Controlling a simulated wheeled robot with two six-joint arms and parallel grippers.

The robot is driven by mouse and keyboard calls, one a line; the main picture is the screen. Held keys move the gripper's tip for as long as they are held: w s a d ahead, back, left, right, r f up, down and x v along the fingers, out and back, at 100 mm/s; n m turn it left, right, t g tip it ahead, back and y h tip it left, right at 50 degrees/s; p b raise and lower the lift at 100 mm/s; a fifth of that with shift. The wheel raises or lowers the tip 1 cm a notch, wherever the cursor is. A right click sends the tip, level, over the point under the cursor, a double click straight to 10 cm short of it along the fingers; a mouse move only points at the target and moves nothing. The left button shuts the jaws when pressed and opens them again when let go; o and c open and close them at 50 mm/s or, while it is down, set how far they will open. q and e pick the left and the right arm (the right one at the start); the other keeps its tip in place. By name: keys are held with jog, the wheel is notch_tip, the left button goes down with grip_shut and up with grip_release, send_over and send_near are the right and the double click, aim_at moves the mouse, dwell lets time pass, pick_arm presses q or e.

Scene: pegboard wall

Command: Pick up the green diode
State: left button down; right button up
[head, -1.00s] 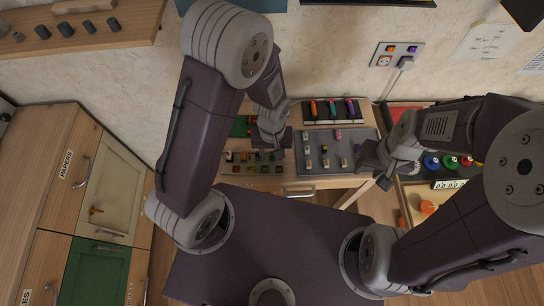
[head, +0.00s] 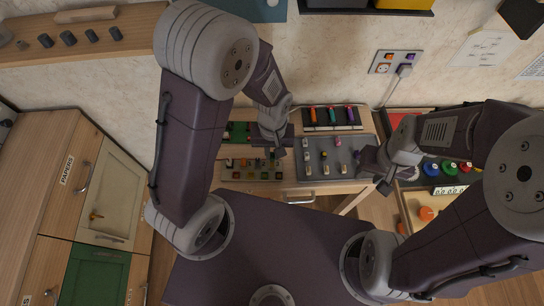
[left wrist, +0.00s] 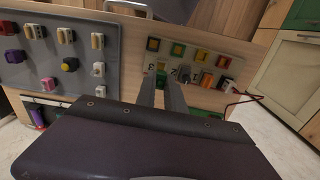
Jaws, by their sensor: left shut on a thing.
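The green diode (left wrist: 161,79) shows in the left wrist view as a small green piece between the two fingertips. My left gripper (left wrist: 162,92) is shut on it, and the fingers hide most of it. In the head view my left gripper (head: 279,139) is over the table against the wall, and the diode cannot be made out there. My right gripper (head: 384,177) is to the right, beside the grey board; its jaw opening is too small to judge.
A grey board (head: 317,171) holds several small components. A black tray (head: 330,127) with coloured pens lies behind it. Coloured spools (head: 448,166) stand at the right.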

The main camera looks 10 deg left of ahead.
pick_arm(q)
jog(key=w+d+r, duration=0.1)
jog(key=d+r, duration=0.5)
jog(key=d, duration=0.5)
jog(key=shift+d+r, duration=0.3)
jog(key=shift+r, duration=0.05)
